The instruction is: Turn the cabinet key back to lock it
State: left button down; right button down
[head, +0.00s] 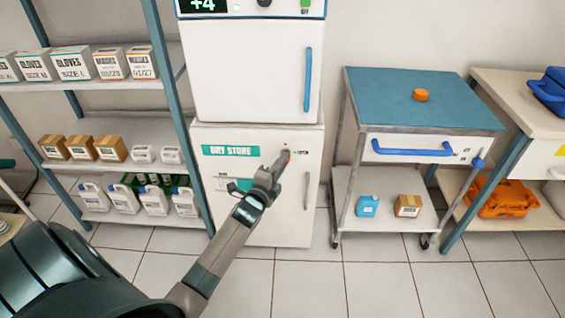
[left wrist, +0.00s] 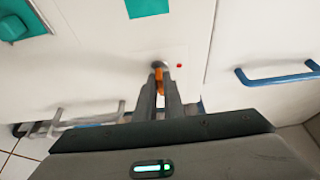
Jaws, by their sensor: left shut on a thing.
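The dry store cabinet (head: 232,177) is the white lower unit with a green label, and its door is closed. My left gripper (head: 283,160) reaches its upper right front. In the left wrist view its two fingers (left wrist: 164,88) are shut on the orange key (left wrist: 159,80), at a round grey lock (left wrist: 159,65). A small red dot (left wrist: 179,66) shows right of the lock. Most of the key is hidden between the fingers, so its exact turn is hard to tell. My right gripper is in neither view.
A white unit with a blue handle (head: 308,80) sits above the cabinet. A shelf rack (head: 172,90) with boxes and jugs stands left. A blue-topped cart (head: 385,95) stands right. The tiled floor (head: 330,285) in front is clear.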

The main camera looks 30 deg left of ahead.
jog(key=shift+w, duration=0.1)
pick_arm(q)
jog(key=n+y+b, duration=0.2)
jog(key=n+y, duration=0.1)
jog(key=n, duration=0.4)
jog(key=n+t+y+b, duration=0.1)
jog(key=n+y+b, duration=0.1)
jog(key=n, duration=0.6)
jog(key=f+n+y+b, duration=0.1)
jog(key=n+y+b, duration=0.2)
jog(key=n, duration=0.4)
jog(key=shift+w+d+y, duration=0.2)
jog(key=shift+d+y, duration=0.1)
jog(key=shift+y, duration=0.1)
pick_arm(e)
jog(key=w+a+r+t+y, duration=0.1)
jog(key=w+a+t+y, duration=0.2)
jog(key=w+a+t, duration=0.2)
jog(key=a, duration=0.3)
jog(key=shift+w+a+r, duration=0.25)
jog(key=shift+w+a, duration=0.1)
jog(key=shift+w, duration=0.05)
pick_arm(q)
jog(key=shift+n, duration=0.4)
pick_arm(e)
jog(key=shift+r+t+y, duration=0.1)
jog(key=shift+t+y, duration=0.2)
pick_arm(q)
jog(key=c, duration=1.9)
grip_release()
